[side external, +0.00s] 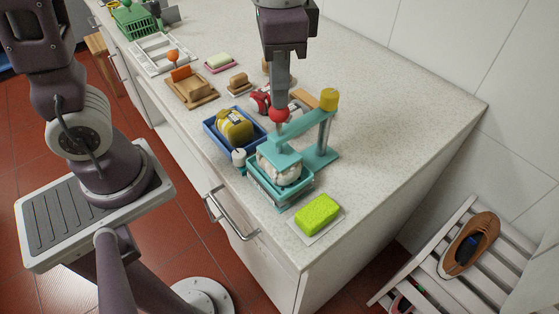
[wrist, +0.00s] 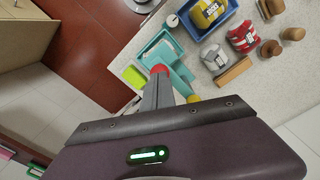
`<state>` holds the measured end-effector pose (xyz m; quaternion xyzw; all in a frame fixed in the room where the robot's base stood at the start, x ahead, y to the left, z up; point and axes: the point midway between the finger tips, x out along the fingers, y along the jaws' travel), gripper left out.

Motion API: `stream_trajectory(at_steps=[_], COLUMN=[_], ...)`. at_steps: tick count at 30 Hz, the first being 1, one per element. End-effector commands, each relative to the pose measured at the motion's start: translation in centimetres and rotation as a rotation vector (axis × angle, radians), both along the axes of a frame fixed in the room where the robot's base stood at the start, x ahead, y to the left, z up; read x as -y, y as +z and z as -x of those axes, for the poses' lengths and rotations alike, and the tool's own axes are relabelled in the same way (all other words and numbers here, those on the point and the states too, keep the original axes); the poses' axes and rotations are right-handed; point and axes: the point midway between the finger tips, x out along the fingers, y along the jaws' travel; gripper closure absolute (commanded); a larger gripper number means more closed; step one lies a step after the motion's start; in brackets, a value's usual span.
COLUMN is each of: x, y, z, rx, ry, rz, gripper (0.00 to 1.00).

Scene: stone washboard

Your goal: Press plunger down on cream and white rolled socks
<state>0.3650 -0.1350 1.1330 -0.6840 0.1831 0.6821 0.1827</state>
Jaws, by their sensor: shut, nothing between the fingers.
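A teal press (side external: 318,155) stands near the counter's front edge, with a red ball knob (side external: 279,115) on top of its plunger. Cream and white rolled socks (side external: 266,164) sit in the press's teal tray, under the plunger plate. My gripper (side external: 281,104) is shut and empty, pointing down directly above the red knob. Its fingertips are at the knob's top; I cannot tell whether they touch. In the wrist view, the shut fingers (wrist: 160,82) end at the red knob (wrist: 160,69), and the teal press (wrist: 170,50) shows beyond; the socks are hidden there.
A blue tray (side external: 208,127) with yellow rolled socks (side external: 234,128) is left of the press. Red and white rolls (side external: 261,102) lie behind it. A green sponge (side external: 318,210) lies in front. A yellow knob (side external: 328,98) tops the press's post. Counter on the right is clear.

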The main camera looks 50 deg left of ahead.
Motion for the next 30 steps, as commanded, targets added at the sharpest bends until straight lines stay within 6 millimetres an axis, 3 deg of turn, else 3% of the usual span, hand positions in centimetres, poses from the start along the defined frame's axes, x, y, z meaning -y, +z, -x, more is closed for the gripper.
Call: stream_trajectory(at_steps=[15,24,30], x=[-0.2,0.0,-0.1], y=[-0.2,4.3,5.5], z=[0.2,0.0,0.1], rx=[-0.011,-0.002,-0.003], ry=[-0.001,0.0,0.0], rz=[-0.006,-0.002,-0.002], gripper=[1.0,1.0,1.0])
